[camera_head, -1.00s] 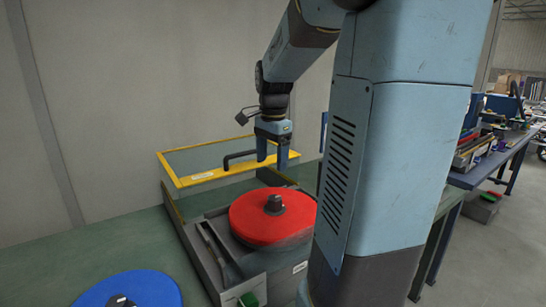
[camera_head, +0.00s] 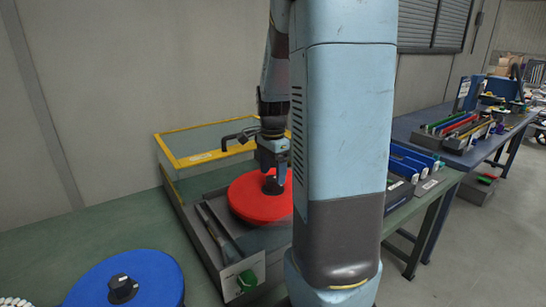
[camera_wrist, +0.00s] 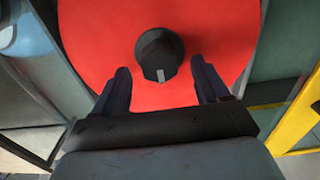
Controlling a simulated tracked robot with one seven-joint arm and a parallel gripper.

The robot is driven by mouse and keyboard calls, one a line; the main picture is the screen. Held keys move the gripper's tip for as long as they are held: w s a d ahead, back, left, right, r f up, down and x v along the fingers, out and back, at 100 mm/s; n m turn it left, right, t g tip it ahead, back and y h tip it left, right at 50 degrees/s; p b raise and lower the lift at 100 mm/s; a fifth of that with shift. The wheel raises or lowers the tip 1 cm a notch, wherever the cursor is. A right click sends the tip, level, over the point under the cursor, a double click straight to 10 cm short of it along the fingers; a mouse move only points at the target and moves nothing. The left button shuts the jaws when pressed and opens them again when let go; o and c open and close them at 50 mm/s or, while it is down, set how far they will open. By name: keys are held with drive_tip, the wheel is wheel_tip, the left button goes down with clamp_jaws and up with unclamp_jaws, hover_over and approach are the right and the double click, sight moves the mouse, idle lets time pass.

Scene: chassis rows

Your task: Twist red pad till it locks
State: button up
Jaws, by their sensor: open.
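The red pad (camera_head: 252,199) is a round disc lying flat on the grey machine on the green bench. It also fills much of the wrist view (camera_wrist: 100,45). A dark knob (camera_wrist: 160,54) with a pale mark stands at its middle. My gripper (camera_head: 274,183) is over the pad at the knob. In the wrist view my gripper (camera_wrist: 165,80) is open, with one finger on each side and the knob just ahead of the gap between the fingertips. The fingers do not appear to touch the knob. In the head view my arm hides the pad's right edge.
A blue pad (camera_head: 150,283) with a dark knob lies at the front left. A yellow-edged glass cover (camera_head: 200,157) stands behind the red pad. Blue bins (camera_head: 412,160) stand on the right, past my arm.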

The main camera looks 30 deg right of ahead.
sight(273, 178)
drive_tip(key=shift+f, duration=1.65)
clamp_jaws()
